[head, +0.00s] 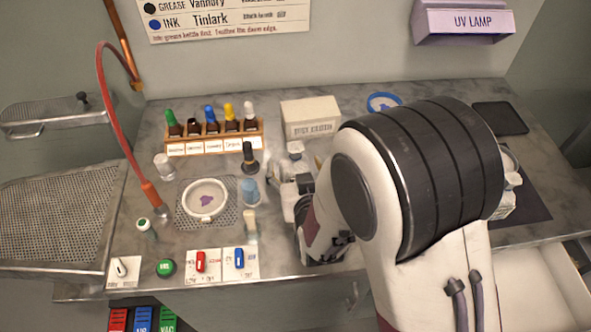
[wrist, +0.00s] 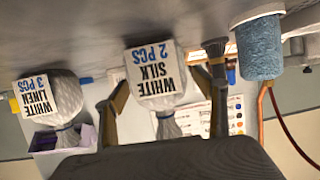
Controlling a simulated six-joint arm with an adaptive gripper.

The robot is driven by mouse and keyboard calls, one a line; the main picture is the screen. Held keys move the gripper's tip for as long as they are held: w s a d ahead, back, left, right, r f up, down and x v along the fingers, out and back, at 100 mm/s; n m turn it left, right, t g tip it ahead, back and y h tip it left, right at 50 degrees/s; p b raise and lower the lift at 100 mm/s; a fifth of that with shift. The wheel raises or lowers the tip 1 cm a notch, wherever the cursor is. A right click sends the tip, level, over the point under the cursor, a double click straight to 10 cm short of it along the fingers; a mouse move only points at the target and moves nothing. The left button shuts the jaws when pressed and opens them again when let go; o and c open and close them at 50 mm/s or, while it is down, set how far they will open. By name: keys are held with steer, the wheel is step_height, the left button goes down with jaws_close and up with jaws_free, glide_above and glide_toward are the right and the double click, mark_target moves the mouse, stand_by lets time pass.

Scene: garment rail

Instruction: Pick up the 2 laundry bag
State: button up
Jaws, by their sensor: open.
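The white laundry bag marked "WHITE SILK 2 PCS" (wrist: 158,78) shows in the middle of the wrist view, where the scene appears upside down. In the head view, a white bag (head: 294,150) stands on the counter by my gripper, partly hidden by it. My gripper (wrist: 162,92) is open, with one finger on each side of the bag in the wrist view and visible gaps between. In the head view my gripper (head: 297,190) is partly hidden by my arm. A second bag marked "WHITE LINEN 3 PCS" (wrist: 62,98) is at the left of the wrist view.
A blue cup (wrist: 262,50) stands near the right finger in the wrist view. In the head view a dark-capped bottle (head: 250,158), a white dish (head: 205,200), a dropper rack (head: 215,140) and a box (head: 310,118) stand around my gripper.

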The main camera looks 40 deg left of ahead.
mark_target(295, 148)
steer(key=c, duration=1.3)
steer(key=shift+c, duration=0.2)
steer(key=shift+r, duration=0.1)
steer(key=shift+r, duration=4.95)
